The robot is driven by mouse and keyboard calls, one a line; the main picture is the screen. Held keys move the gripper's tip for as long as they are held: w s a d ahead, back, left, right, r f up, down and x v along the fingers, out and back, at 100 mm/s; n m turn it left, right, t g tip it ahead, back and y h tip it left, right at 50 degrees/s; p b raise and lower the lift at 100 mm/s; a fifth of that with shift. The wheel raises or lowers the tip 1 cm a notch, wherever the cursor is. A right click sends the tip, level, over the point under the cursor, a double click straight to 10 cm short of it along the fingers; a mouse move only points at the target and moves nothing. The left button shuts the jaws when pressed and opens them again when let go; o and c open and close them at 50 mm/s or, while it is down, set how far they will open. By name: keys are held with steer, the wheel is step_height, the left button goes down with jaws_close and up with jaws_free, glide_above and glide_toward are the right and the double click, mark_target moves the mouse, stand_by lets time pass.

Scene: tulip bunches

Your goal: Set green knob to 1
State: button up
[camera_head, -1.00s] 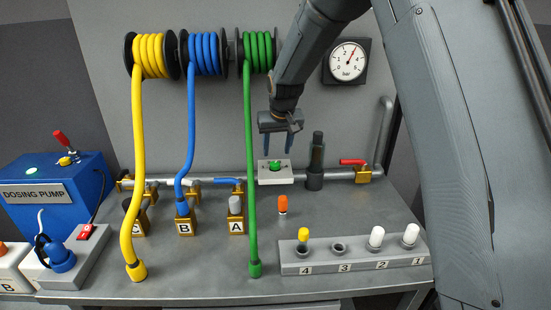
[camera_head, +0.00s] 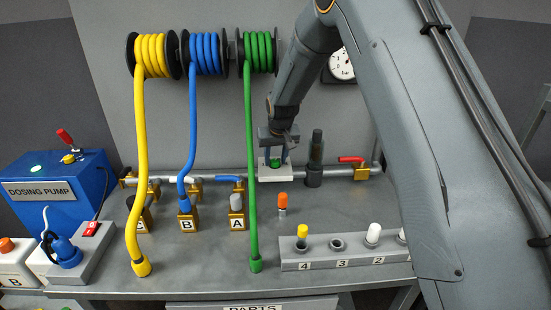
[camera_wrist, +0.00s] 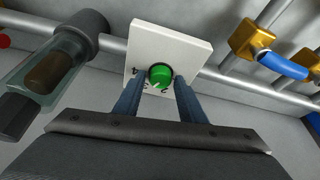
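The green knob (camera_wrist: 160,75) sits on a white plate (camera_wrist: 180,42) on the pipe. Its pale pointer mark faces down and left in the wrist view. Some dark marks show at the plate's near edge, partly hidden; a 2 seems to be among them. In the head view the plate (camera_head: 276,175) is partly covered by my gripper (camera_head: 276,158). In the wrist view my gripper (camera_wrist: 159,84) has one blue finger on each side of the knob. Narrow gaps seem to show between fingers and knob. The gripper is open and holds nothing.
A dark upright cylinder (camera_head: 316,155) stands close right of the plate. The green hose (camera_head: 251,200) hangs to its left. A red-handled valve (camera_head: 356,164) is further right. A grey numbered rack (camera_head: 335,260) and an orange-topped plug (camera_head: 283,202) stand in front.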

steer(key=c, duration=0.7)
